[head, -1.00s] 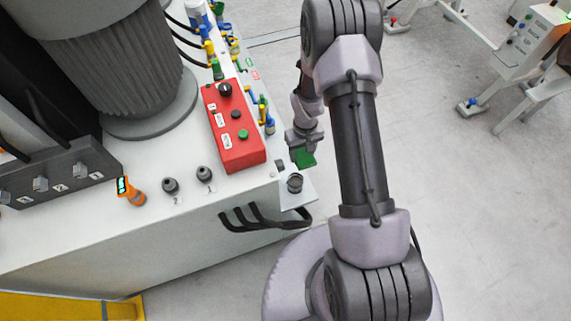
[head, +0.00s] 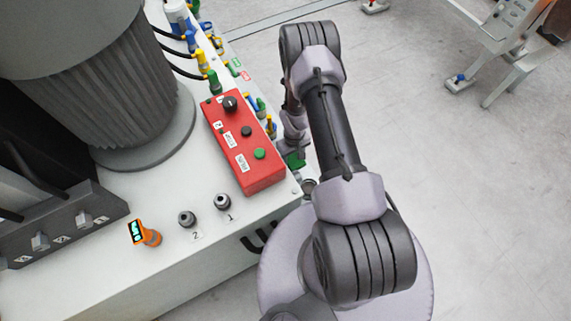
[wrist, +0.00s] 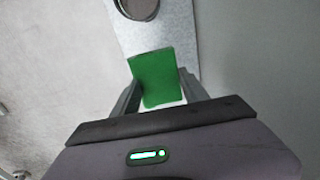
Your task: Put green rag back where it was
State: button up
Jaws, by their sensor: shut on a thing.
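The green rag (wrist: 152,78) is a flat green square held between the two fingers of my gripper (wrist: 157,92) in the wrist view. My gripper is shut on it. Behind the rag in the wrist view is a light grey plate (wrist: 180,30); I cannot tell whether the rag touches it. In the head view a small part of the rag (head: 295,160) shows beside the right side of the machine, next to the red control box (head: 245,145). My arm hides most of the gripper there.
A round metal-rimmed fitting (wrist: 138,8) stands on the plate at the top of the wrist view. The white machine top (head: 150,190) bears two dark knobs, an orange device (head: 145,233) and a large ribbed motor (head: 90,90). Open floor (head: 480,200) lies to the right.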

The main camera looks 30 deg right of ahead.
jog(key=f+b, duration=0.1)
jog(key=f, duration=0.1)
jog(key=f+b, duration=0.1)
jog(key=f, duration=0.2)
jog(key=f+b, duration=0.1)
jog(key=f, duration=0.2)
jog(key=shift+s+d, duration=0.1)
jog(key=shift+s, duration=0.15)
jog(key=o, duration=1.4)
jog(key=shift+o, duration=0.2)
jog(key=shift+r, duration=0.1)
